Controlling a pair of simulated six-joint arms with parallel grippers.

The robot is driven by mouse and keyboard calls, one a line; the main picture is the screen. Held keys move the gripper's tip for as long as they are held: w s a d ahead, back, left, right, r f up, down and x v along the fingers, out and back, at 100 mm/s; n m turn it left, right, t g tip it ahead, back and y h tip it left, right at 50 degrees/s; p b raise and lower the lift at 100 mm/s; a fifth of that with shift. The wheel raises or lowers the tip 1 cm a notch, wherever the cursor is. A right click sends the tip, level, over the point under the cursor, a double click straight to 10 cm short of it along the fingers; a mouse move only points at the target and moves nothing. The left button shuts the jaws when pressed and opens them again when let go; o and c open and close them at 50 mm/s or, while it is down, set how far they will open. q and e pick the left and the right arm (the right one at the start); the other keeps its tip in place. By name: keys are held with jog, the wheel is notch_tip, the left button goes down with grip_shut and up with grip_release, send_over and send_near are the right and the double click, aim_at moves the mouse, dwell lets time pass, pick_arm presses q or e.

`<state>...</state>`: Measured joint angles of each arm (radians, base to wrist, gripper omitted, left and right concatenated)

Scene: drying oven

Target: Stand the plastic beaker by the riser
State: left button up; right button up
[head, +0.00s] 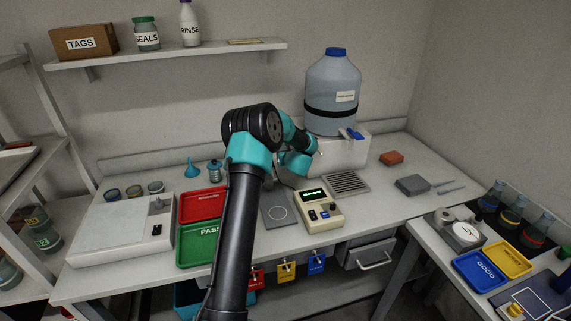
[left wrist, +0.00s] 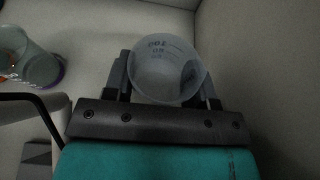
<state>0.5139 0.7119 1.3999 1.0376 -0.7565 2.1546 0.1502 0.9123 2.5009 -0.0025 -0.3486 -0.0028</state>
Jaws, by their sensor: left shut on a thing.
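The plastic beaker (left wrist: 166,74), clear with dark graduation marks, is between the fingers of my left gripper (left wrist: 163,85) in the left wrist view, its open mouth facing the camera. The gripper is shut on it. In the head view my left arm reaches up over the bench to the white block, which looks like the riser (head: 352,150), under the large bottle. The arm hides the left end of this block, the fingers and the beaker, so I cannot tell how far the beaker is from the block or the bench. My right gripper is not in view.
The large blue-capped bottle (head: 332,95) stands on the block, its tap at the front. A drain grate (head: 346,184), a beige meter (head: 320,210) and a grey plate (head: 279,210) lie in front. Red (head: 203,203) and green trays (head: 197,243) are to the left.

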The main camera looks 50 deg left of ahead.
pick_arm(q)
jog(key=shift+f, duration=1.85)
jog(key=shift+f, duration=0.1)
jog(key=o, duration=1)
jog(key=v, duration=1.2)
